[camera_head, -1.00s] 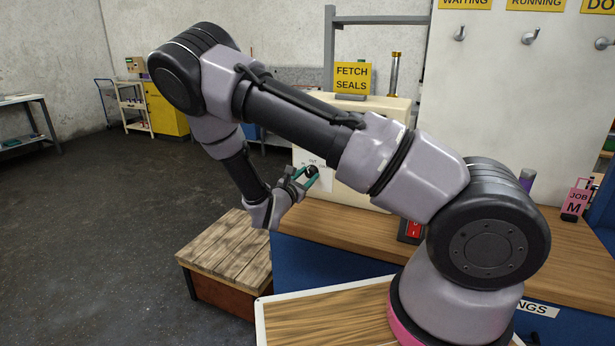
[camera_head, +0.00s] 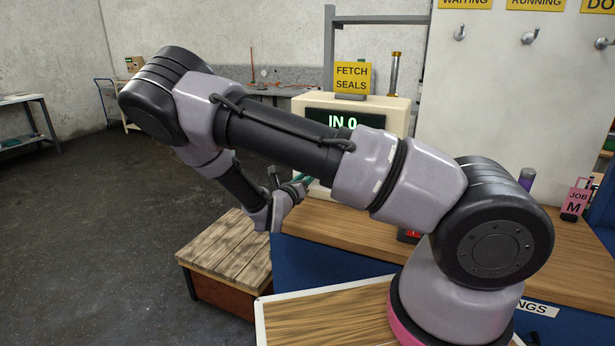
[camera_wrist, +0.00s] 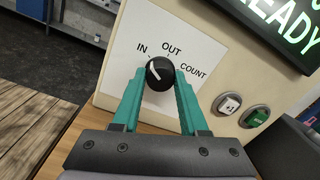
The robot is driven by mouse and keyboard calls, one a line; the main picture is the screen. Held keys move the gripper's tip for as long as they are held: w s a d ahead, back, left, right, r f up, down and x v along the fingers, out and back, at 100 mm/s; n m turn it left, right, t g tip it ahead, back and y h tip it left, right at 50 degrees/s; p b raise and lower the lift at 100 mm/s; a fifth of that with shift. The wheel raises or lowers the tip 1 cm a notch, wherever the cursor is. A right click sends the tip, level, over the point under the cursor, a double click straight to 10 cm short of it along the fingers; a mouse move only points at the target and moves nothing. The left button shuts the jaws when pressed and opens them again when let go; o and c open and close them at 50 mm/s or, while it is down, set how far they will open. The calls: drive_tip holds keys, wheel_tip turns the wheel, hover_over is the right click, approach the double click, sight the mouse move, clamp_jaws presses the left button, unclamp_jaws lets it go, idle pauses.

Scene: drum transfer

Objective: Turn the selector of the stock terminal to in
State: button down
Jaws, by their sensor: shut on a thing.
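The stock terminal (camera_head: 397,106) is a cream box on the bench, and its dark display (camera_head: 362,121) reads "IN 0" as far as my arm leaves it visible. In the wrist view, the selector (camera_wrist: 160,72) is a round black knob with a white pointer mark, on a white plate (camera_wrist: 128,58) labelled IN, OUT and COUNT. The pointer is toward IN. My gripper (camera_wrist: 161,84) has its teal fingers on either side of the knob and is shut on it. In the head view my gripper (camera_head: 303,183) is at the terminal's front, and the knob is hidden.
A white button (camera_wrist: 229,103) and a green button (camera_wrist: 255,116) sit right of the plate. A yellow "FETCH SEALS" sign (camera_head: 352,77) stands on the terminal. A wooden-topped platform (camera_head: 232,252) stands left of the blue bench. Open floor lies further left.

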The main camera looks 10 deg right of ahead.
idle(0.5)
drive_tip(key=shift+c, duration=2.2)
unclamp_jaws()
drive_tip(key=v, duration=1.1)
drive_tip(key=shift+f, duration=0.1)
drive_tip(key=s+d+r+m+g+y, duration=0.1)
drive_tip(key=s+d+r+m+g, duration=0.35)
drive_tip(key=d+m+g, duration=0.4)
drive_tip(key=s+d+r+m+g+y, duration=0.1)
drive_tip(key=s+d+r+m+g, duration=0.4)
drive_tip(key=m, duration=0.6)
drive_tip(key=s+r+m+t+y, duration=0.3)
drive_tip(key=s+r+m+y, duration=0.2)
drive_tip(key=r+m, duration=0.3)
drive_tip(key=s+r+m+t+y, duration=0.3)
drive_tip(key=s+r+m+y, duration=0.3)
drive_tip(key=r, duration=0.9)
drive_tip(key=m, duration=0.3)
drive_tip(key=shift+s+a, duration=0.15)
drive_tip(key=shift+a, duration=0.2)
